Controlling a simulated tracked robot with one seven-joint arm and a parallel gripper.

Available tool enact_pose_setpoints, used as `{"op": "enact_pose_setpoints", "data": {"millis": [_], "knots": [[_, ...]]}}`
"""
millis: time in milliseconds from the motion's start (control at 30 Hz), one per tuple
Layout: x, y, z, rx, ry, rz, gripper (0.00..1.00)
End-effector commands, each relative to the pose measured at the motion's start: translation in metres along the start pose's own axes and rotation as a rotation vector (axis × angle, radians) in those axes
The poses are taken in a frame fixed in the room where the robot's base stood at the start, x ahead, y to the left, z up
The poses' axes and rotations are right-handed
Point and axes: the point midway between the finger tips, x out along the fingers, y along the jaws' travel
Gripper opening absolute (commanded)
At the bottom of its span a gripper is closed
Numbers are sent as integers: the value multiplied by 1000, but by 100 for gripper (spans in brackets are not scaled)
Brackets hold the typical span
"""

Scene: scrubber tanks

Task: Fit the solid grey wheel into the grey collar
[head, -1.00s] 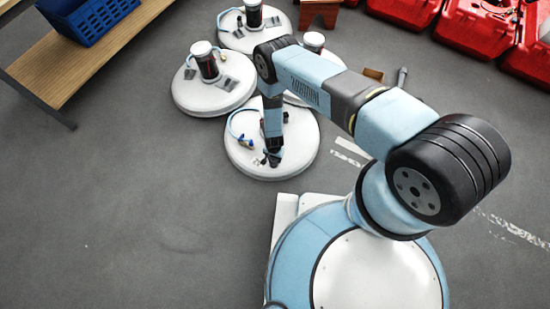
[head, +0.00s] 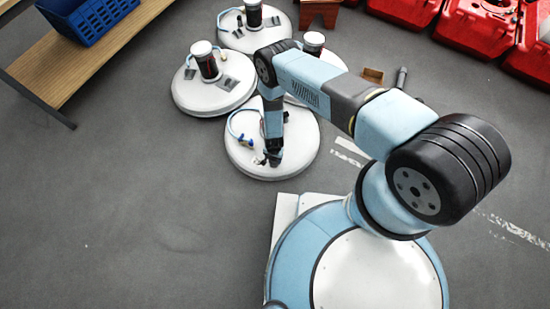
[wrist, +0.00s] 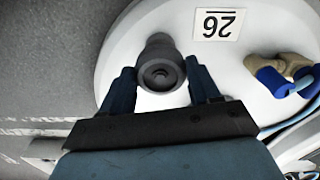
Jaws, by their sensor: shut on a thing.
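My gripper (wrist: 160,72) is over the white tank lid (wrist: 115,62) numbered 26. Its two fingers stand on either side of a round grey piece (wrist: 160,78), which I take to be the solid grey wheel, and it is shut on it. The piece has a dark round recess in its face. A darker grey part (wrist: 158,41) shows just beyond it and may be the collar; I cannot tell whether the two are joined. In the head view my gripper (head: 270,159) is low at the near part of the closest lid (head: 301,150). The wheel and collar are too small to tell apart there.
Blue hose connectors (wrist: 273,80) lie on the lid right of my gripper. Several other white tanks (head: 213,98) stand close behind. A wooden bench (head: 68,70) with a blue crate (head: 92,18) is at left, red cases (head: 480,38) at far right. Grey floor is open at left.

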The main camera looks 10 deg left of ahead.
Motion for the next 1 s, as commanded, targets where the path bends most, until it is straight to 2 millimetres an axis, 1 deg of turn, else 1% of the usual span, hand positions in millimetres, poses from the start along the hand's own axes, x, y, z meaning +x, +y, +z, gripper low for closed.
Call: {"op": "enact_pose_setpoints", "data": {"millis": [433,800,1000], "knots": [[1,0,0,-1,0,0,30],[8,0,0,0,0,0,30],[8,-1,0,-1,0,0,30]]}}
